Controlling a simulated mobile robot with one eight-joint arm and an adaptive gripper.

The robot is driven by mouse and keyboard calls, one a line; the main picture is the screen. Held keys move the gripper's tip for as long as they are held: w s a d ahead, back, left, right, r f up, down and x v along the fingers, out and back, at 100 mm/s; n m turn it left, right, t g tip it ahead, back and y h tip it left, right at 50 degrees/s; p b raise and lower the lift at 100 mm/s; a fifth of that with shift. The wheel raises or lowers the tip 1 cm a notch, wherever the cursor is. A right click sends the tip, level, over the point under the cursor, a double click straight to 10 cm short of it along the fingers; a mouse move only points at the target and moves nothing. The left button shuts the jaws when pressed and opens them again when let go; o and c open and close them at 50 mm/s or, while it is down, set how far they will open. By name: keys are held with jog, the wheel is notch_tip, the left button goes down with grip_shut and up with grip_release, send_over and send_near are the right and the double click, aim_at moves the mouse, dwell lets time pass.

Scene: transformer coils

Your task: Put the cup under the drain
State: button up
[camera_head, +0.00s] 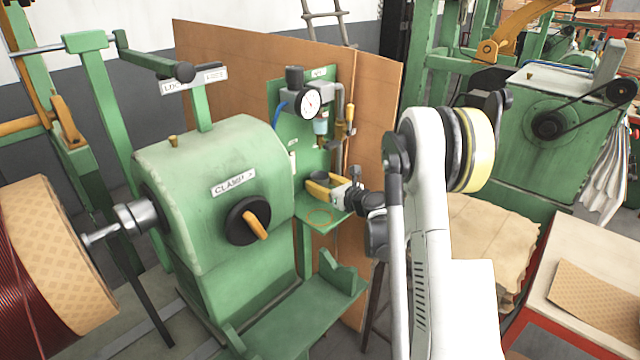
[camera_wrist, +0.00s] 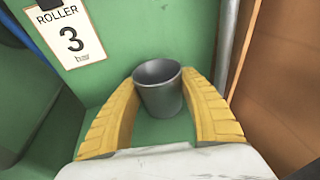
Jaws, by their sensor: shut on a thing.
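The cup is a small dark grey, open-topped cup (camera_wrist: 158,98); it also shows in the head view (camera_head: 320,177). My gripper (camera_head: 318,185) has its yellow fingers on either side of the cup and is shut on it. The cup looks upright. In the head view it appears just above a small green shelf (camera_head: 338,212) with a yellow ring (camera_head: 320,217) marked on it. A filter unit with a clear bowl (camera_head: 321,127) hangs on the green panel above the cup. The drain at its lower end is too small to make out clearly.
A pressure gauge (camera_head: 309,103) and a yellow-handled valve (camera_head: 350,113) sit on the panel. A grey pipe (camera_wrist: 226,45) runs down right of the cup. A "ROLLER 3" tag (camera_wrist: 68,38) is at the left. A green machine housing (camera_head: 215,190) stands left of the shelf.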

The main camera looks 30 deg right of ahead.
jog(key=o, duration=1.1)
